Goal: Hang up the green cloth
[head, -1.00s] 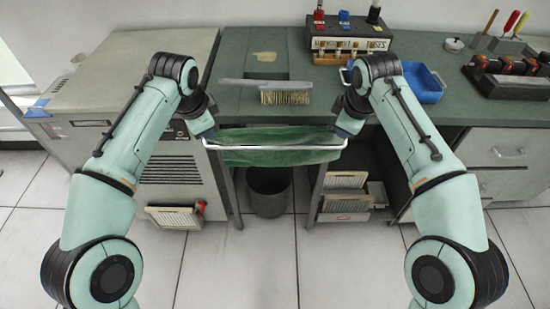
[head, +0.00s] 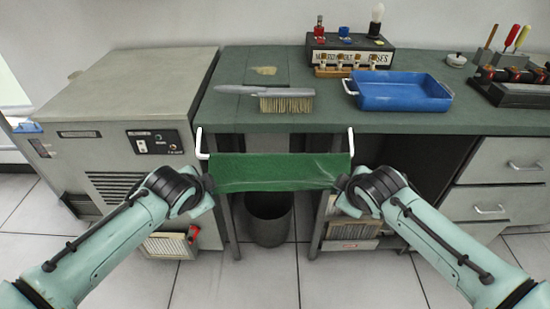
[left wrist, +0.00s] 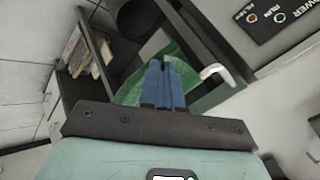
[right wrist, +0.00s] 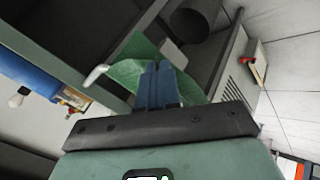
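The green cloth (head: 270,172) is stretched wide across the white rail (head: 200,143) at the front edge of the bench. It covers the rail's bar; only the white end brackets show. My left gripper (head: 208,184) is at the cloth's lower left corner and my right gripper (head: 341,182) at its lower right corner. In the left wrist view the blue fingers (left wrist: 165,70) are together against the cloth (left wrist: 182,58). In the right wrist view the fingers (right wrist: 158,70) are also together on the cloth (right wrist: 130,75). Any cloth behind the bar is hidden.
A brush (head: 285,98) and a blue tray (head: 400,92) lie on the green bench top (head: 230,115). A fuse box (head: 349,52) and tool racks stand behind and right. A beige cabinet (head: 125,110) is at left. A dark bin (head: 270,217) stands under the bench.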

